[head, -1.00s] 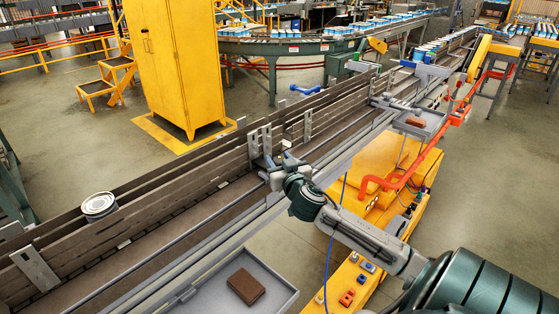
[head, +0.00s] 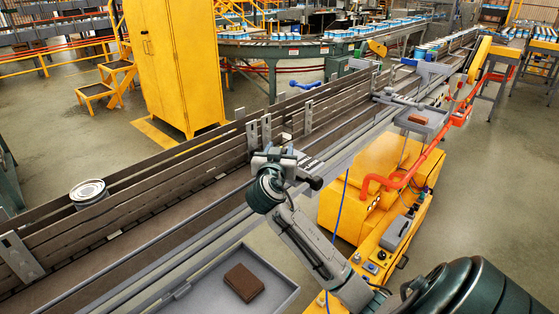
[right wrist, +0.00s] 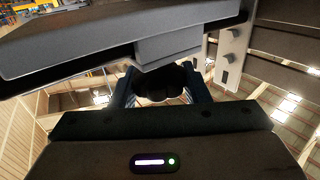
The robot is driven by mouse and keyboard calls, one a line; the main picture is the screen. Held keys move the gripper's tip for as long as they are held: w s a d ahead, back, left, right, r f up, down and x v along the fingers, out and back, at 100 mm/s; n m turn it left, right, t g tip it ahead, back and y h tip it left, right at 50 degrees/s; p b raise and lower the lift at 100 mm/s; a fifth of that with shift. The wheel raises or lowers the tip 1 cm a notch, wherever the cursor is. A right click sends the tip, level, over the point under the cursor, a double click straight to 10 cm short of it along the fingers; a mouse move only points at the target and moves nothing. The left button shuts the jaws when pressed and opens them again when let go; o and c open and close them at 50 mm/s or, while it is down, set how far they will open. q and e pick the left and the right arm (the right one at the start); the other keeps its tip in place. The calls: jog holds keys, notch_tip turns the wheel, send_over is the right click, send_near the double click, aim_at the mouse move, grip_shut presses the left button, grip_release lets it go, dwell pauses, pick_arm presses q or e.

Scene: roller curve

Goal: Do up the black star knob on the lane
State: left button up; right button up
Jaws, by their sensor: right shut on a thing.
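The lane (head: 150,243) is a long conveyor with brown side rails, running from the lower left to the upper right in the head view. My right gripper (head: 272,160) is at the lane's far rail, beside upright grey brackets (head: 253,136). In the right wrist view my right gripper (right wrist: 158,92) has its two fingers on either side of the black star knob (right wrist: 160,82), shut on it. The knob sits under a grey block (right wrist: 168,50). In the head view the gripper hides the knob. My left gripper is not in view.
A tin can (head: 89,192) is at the far rail on the left. A grey tray (head: 205,289) with a brown block (head: 243,282) is at the near side. A yellow cart (head: 365,190), an orange pipe (head: 400,178) and a blue cable (head: 338,225) are right of my arm.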

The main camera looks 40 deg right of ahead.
jog(key=m+g+h+b, duration=0.2)
jog(key=m+g+b, duration=0.1)
jog(key=g+b, duration=0.1)
jog(key=shift+f+m+g+h+b, duration=0.1)
jog(key=shift+m+g+h+b, duration=0.3)
jog(key=shift+b, duration=0.2)
jog(key=shift+r+m+g+b, duration=0.2)
jog(key=shift+m+g+b, duration=0.3)
jog(key=shift+g+b, duration=0.35)
jog(key=shift+r+g+h, duration=0.1)
jog(key=shift+g+h, duration=0.2)
jog(key=shift+g, duration=0.05)
jog(key=shift+r, duration=0.1)
jog(key=o, duration=1)
jog(key=shift+a, duration=0.1)
jog(key=shift+f, duration=0.25)
